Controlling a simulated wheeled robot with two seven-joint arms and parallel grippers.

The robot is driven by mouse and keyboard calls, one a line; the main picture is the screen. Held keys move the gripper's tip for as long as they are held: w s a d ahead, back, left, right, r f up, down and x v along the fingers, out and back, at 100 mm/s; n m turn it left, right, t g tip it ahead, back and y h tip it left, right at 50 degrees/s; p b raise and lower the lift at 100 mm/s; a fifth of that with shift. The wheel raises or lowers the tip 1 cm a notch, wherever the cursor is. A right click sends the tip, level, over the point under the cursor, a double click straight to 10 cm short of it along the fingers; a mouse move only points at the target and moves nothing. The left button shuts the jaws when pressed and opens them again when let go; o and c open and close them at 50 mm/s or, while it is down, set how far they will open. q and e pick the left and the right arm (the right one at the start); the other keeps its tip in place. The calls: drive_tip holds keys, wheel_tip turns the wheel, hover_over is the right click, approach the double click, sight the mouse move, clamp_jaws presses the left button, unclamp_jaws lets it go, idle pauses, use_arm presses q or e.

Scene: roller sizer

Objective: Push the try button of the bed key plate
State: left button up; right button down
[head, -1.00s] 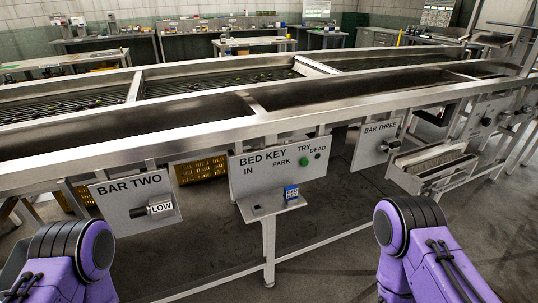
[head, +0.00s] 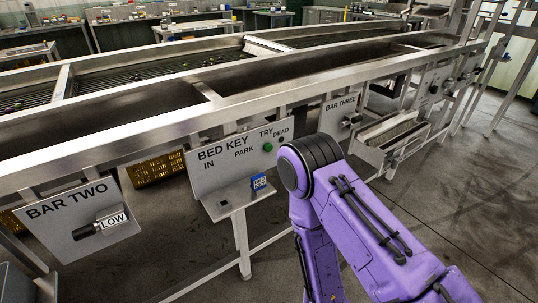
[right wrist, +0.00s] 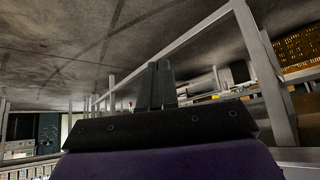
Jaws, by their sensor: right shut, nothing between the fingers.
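The bed key plate (head: 230,163) is a grey panel lettered BED KEY, IN, PARK, TRY and DEAD, mid-left in the head view. A green button (head: 268,147) sits below the word TRY. A small dark round part (head: 281,140) sits beside it, below DEAD. In the right wrist view my right gripper (right wrist: 160,85) is shut and empty, apart from any surface I can make out. My left gripper is out of view.
The BAR TWO plate (head: 75,222) with its LOW handle is at left. The BAR THREE plate (head: 341,115) is behind my right arm. A metal trough (head: 390,140) juts out at right. A yellow crate (head: 160,167) sits under the frame. Floor is clear at far right.

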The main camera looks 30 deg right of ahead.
sight(268, 147)
drive_tip(key=w+d+r+m+t+h+b, duration=0.2)
drive_tip(key=w+r+t+b, duration=0.15)
drive_tip(key=w, duration=0.85)
use_arm(q)
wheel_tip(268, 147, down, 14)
drive_tip(key=b, duration=0.8)
use_arm(e)
drive_tip(key=w+d+r+m+t+h, duration=0.1)
drive_tip(key=w+r, duration=0.4)
drive_tip(key=r, duration=0.6)
drive_tip(key=w+d+r+m+t+h, duration=0.2)
drive_tip(key=w+r+m+t+h, duration=0.2)
drive_tip(key=r, duration=0.7)
drive_tip(key=shift+w+m+h, duration=0.6)
drive_tip(key=shift+w+h, duration=0.2)
drive_tip(key=shift+w, duration=0.35)
use_arm(q)
drive_tip(key=shift+b, duration=0.3)
use_arm(e)
drive_tip(key=shift+w+f+t, duration=0.1)
drive_tip(key=shift+w+t, duration=0.05)
drive_tip(key=shift+t, duration=0.1)
use_arm(q)
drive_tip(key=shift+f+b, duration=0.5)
drive_tip(key=shift+b, duration=0.05)
use_arm(e)
drive_tip(key=w, duration=0.8)
drive_tip(key=shift+w+a, duration=0.25)
drive_tip(key=shift+a, duration=0.1)
